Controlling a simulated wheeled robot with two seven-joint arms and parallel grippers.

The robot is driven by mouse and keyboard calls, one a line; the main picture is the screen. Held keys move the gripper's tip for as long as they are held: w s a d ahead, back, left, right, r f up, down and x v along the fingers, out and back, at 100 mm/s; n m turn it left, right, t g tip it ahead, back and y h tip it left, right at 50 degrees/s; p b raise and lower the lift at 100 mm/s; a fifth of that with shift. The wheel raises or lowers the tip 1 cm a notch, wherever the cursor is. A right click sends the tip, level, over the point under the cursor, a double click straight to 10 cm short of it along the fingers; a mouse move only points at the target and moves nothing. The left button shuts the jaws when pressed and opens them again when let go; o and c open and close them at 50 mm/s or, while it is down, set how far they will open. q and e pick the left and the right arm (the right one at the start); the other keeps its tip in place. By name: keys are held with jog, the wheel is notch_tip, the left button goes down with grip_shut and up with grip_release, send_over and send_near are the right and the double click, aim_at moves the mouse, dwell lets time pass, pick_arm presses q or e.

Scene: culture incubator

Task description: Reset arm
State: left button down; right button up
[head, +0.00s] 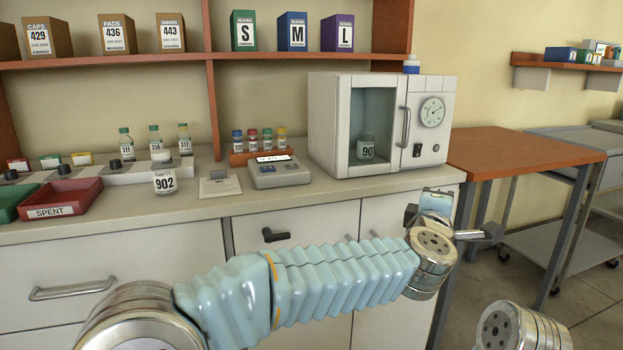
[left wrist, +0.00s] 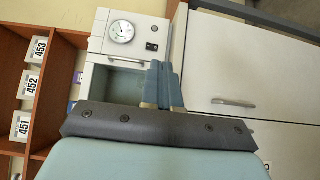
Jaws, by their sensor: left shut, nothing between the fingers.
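My left arm reaches across the front of the counter, and its gripper (head: 437,203) is in front of the cabinets, below and right of the incubator (head: 330,120). In the left wrist view the two blue fingers (left wrist: 162,86) are together with nothing between them. The white incubator (left wrist: 122,45) shows behind them, turned on its side. Its glass-fronted door appears shut, with a labelled jar (head: 366,146) inside. Another jar, labelled 902 (head: 164,178), stands on the counter at the left. My right gripper is out of view.
A red SPENT tray (head: 93,191), a small grey device (head: 278,172) and a rack of coloured-cap vials (head: 238,158) sit on the counter. An orange-topped table (head: 520,150) stands to the right. Boxes line the shelf above.

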pick_arm(q)
jog(key=w+a+f+m+g+y, duration=0.15)
jog(key=a+f, duration=0.45)
jog(key=f, duration=0.7)
jog(key=a+f+m+g+y, duration=0.1)
jog(key=a+f+m+g, duration=0.35)
jog(key=f, duration=0.75)
jog(key=w+a+f+m+y, duration=0.1)
jog(key=a+f, duration=0.6)
jog(key=f, duration=0.6)
jog(key=s+a+f+m+g, duration=0.1)
jog(key=s+a+f+g, duration=0.1)
jog(key=s+a+f, duration=0.45)
jog(key=s+a+f+m+g, duration=0.15)
jog(key=s+a+f, duration=0.25)
jog(key=f, duration=0.5)
jog(key=s+a+f+g, duration=0.3)
jog(key=s, duration=0.6)
jog(key=s+a+f+m+g, duration=0.1)
jog(key=s+a+f+g, duration=0.2)
jog(key=s, duration=0.6)
jog(key=shift+s+a+f, duration=0.35)
jog(key=shift+a+f, duration=0.1)
jog(key=shift+f, duration=0.05)
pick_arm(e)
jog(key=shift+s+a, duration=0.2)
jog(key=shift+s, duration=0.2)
